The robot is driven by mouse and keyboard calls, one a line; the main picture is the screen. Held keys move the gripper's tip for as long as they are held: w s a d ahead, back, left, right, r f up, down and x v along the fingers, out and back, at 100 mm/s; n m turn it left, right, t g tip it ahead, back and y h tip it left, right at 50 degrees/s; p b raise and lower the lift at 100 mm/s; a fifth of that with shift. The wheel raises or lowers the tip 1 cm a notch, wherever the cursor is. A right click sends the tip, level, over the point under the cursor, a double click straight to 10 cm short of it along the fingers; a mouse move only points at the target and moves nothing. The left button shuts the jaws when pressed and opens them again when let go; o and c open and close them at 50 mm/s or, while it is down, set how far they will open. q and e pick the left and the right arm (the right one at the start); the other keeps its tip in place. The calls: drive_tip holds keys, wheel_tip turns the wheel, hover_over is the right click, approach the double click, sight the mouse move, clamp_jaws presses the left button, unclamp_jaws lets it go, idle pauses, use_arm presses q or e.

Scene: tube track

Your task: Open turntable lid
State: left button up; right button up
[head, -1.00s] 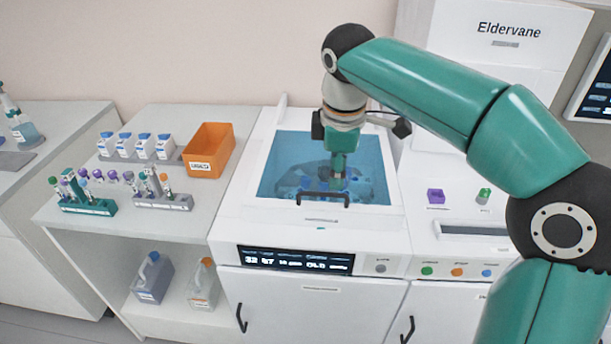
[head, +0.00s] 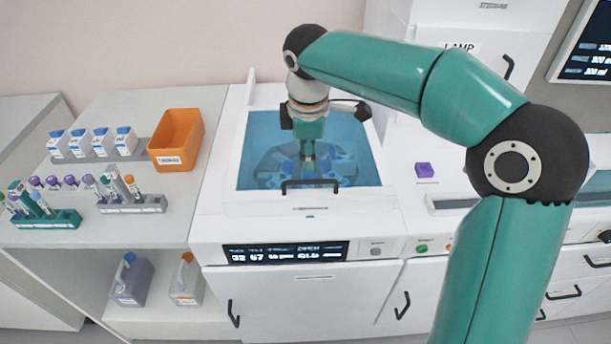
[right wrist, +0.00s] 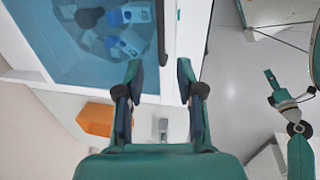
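The turntable lid (head: 262,150) is a blue see-through window in a white frame, and it looks shut. Its dark bar handle (head: 310,185) is at the front edge. Under the pane a round turntable shows with several blue parts. My right gripper (head: 308,155) hangs over the pane, close behind the handle in the head view. In the right wrist view its two fingers (right wrist: 159,75) are apart with nothing between them, and the handle (right wrist: 161,32) lies beyond the tips. A second arm's gripper (right wrist: 276,90), seemingly my left, is small there; its finger state is unclear.
An orange bin (head: 176,140), white bottles (head: 102,142) and tube racks (head: 133,204) stand on the left bench. A display panel (head: 284,252) is below the lid. A purple block (head: 424,169) sits on the right unit.

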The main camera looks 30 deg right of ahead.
sight(307, 182)
drive_tip(key=f, duration=0.5)
drive_tip(key=w+f, duration=0.1)
drive_tip(key=f, duration=0.2)
drive_tip(key=shift+w+d+f, duration=0.1)
drive_tip(key=shift+d+f, duration=0.05)
drive_tip(key=shift+d, duration=0.25)
clamp_jaws()
